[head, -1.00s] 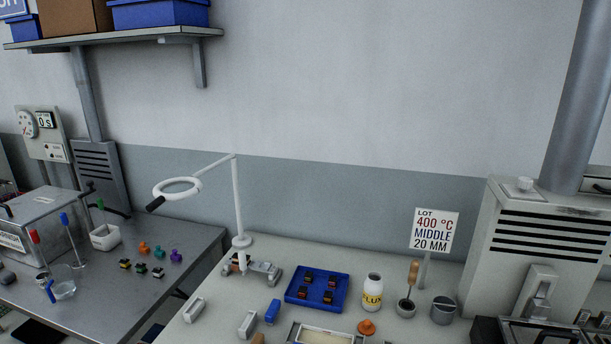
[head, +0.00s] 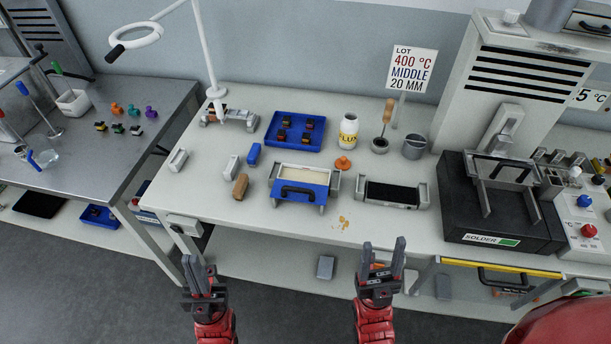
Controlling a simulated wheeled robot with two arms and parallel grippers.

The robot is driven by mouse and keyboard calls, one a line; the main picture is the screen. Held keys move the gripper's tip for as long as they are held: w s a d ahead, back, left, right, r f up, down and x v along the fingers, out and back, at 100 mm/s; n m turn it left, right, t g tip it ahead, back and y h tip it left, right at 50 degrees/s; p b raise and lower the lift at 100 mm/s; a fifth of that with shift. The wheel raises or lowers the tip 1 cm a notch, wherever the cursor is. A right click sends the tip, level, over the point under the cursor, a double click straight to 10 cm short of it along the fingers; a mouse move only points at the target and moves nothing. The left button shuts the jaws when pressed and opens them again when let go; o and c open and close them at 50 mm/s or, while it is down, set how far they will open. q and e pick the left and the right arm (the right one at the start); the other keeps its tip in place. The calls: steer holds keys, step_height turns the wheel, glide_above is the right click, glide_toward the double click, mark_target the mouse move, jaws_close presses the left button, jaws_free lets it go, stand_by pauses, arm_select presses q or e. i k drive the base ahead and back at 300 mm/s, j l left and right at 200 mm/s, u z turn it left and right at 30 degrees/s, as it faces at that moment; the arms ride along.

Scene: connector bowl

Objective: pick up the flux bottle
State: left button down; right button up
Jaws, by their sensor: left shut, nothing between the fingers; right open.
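The flux bottle (head: 348,132) is white with a yellow "FLUX" label. It stands upright with its mouth uncovered on the light workbench, just right of the blue tray. An orange cap-like piece (head: 343,163) lies on the bench just in front of it. My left gripper (head: 199,268) is shut and empty, low in the view in front of the bench's front edge. My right gripper (head: 384,255) is open and empty, also in front of the bench edge, below and slightly right of the bottle. Both grippers are well apart from the bottle.
Right of the bottle stand a wooden-handled brush in a pot (head: 380,144) and a grey cup (head: 414,147). The blue tray (head: 272,139) holds several small parts. A blue-handled fixture (head: 300,190) and a black-topped holder (head: 393,193) lie in front. A solder station (head: 500,225) is at right.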

mark_target(349, 129)
steer(key=i+j+z, duration=0.3)
steer(key=i+j, duration=0.2)
steer(key=i+j+z, duration=0.3)
steer(key=i+j, duration=0.25)
